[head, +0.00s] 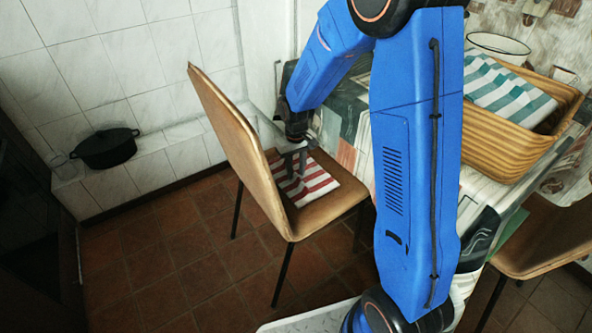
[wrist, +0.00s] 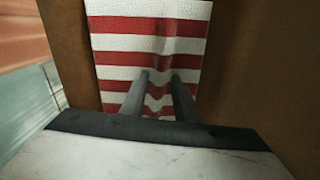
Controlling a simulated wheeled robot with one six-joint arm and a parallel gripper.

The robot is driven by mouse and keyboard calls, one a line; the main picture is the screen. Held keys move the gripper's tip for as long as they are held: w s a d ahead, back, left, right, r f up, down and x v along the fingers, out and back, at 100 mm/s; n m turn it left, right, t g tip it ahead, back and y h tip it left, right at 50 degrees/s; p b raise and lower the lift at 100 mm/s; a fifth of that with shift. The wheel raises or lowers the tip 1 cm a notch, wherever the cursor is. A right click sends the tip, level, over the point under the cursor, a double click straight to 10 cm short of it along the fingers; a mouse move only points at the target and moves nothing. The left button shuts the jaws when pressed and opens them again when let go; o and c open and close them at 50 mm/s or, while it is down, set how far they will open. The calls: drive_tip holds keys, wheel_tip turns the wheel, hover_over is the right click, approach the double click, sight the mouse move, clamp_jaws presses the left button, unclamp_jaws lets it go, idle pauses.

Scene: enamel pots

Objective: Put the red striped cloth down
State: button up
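The red and white striped cloth (head: 306,182) lies on the brown seat of the chair (head: 262,168) at the middle of the head view. It also fills the upper middle of the wrist view (wrist: 118,26). My gripper (head: 296,171) points down at the cloth, just over the seat. In the wrist view my gripper (wrist: 159,78) has its two fingers close together with a raised fold of the cloth pinched between them. The rest of the cloth spreads out over the seat around the fold. My arm hides part of the table in the head view.
The chair's tall backrest (head: 222,120) stands close left of my gripper. A wooden tray (head: 520,140) with a teal striped cloth (head: 507,92) is on the table at right. A black pot (head: 105,148) sits on a tiled ledge. Another chair (head: 548,240) is at lower right.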

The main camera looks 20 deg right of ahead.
sight(296, 173)
drive_tip(key=s+d+r+t, duration=0.1)
drive_tip(key=s+r, duration=0.2)
drive_tip(key=r, duration=0.6)
drive_tip(key=s+d+r, duration=0.2)
drive_tip(key=s+r, duration=0.1)
drive_tip(key=r, duration=0.7)
drive_tip(key=s+d+r+m+t, duration=0.1)
drive_tip(key=s+d+r+t, duration=0.1)
drive_tip(key=s, duration=1.1)
drive_tip(key=s+d+r+m+t, duration=0.1)
drive_tip(key=s+d+r, duration=0.2)
drive_tip(key=s, duration=1)
drive_tip(key=shift+d+r+m+t, duration=0.2)
drive_tip(key=shift+r+m+t, duration=0.1)
drive_tip(key=shift+r+t, duration=0.1)
